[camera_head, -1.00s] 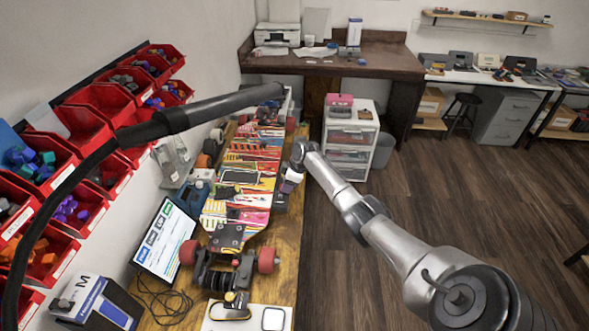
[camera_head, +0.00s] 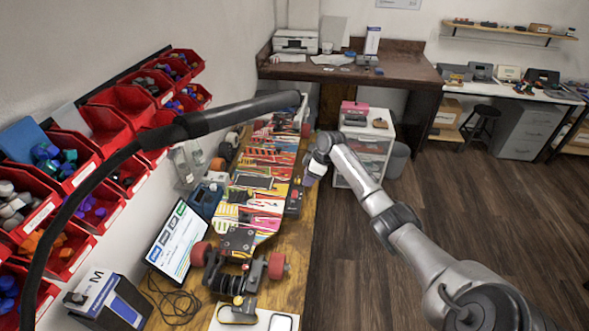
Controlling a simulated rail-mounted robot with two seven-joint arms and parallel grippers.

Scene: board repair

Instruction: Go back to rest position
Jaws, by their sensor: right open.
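My right gripper (camera_head: 311,177) is at the end of the silver arm that comes in from the lower right. It hangs by the right edge of the workbench, beside the skateboard, and looks small and partly hidden by its own wrist. I see nothing held in it. The skateboard (camera_head: 250,205) lies lengthwise on the wooden workbench (camera_head: 292,258), with a colourful deck and red wheels at the near end. My left gripper does not show.
Red parts bins (camera_head: 107,122) line the left wall. A black lamp arm (camera_head: 240,113) crosses above the bench. A tablet screen (camera_head: 178,241) stands at its left. A white drawer cart (camera_head: 365,150) stands behind my right gripper. The floor at right is clear.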

